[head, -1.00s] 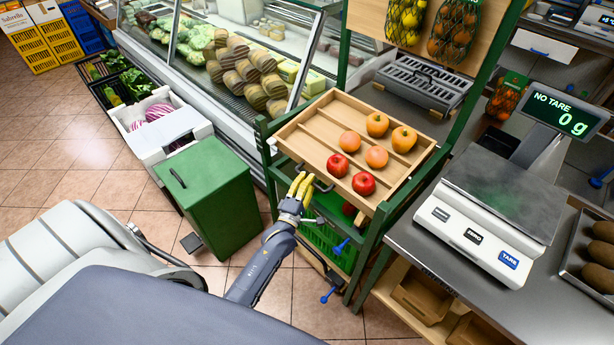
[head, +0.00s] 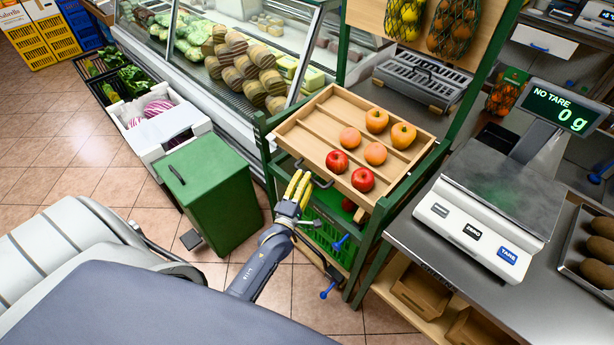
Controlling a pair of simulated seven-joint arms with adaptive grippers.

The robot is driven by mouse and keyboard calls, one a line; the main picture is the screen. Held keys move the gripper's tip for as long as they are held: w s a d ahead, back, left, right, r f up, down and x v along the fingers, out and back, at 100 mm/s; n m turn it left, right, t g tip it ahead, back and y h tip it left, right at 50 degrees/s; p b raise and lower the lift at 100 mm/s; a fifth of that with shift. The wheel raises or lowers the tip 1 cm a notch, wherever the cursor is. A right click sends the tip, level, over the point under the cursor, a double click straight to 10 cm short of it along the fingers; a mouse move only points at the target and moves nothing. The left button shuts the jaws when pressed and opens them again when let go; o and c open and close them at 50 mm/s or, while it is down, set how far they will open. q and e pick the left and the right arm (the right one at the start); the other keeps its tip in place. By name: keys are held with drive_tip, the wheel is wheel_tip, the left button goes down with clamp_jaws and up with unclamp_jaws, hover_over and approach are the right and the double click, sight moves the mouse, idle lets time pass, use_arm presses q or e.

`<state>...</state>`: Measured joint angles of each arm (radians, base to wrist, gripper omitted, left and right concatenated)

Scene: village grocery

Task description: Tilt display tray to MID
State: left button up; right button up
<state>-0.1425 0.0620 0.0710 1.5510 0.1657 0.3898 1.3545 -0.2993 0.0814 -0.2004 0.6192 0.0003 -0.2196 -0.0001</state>
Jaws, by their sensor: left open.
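The wooden display tray (head: 312,150) sits tilted on a green stand (head: 375,225), its slatted bed holding red apples (head: 337,162) and orange-yellow fruit (head: 377,121). A dark handle (head: 325,184) is on its front edge, partly hidden behind my fingers. My left gripper (head: 298,184), with yellow fingers, is at the tray's front edge, by the handle. It is open; I cannot tell whether the fingers touch the handle. Blue-knobbed levers (head: 340,243) show on the stand below the tray. My right gripper is out of view.
A green bin (head: 210,190) stands left of my left gripper. A counter with a scale (head: 490,215) is close on the right of the stand. A glass display case (head: 240,60) stands behind. Tiled floor (head: 95,150) is free at the left.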

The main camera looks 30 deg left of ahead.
use_arm(q)
drive_tip(key=v, duration=0.9)
drive_tip(key=shift+s, duration=0.35)
drive_tip(key=shift+d, duration=0.1)
idle(2.9)
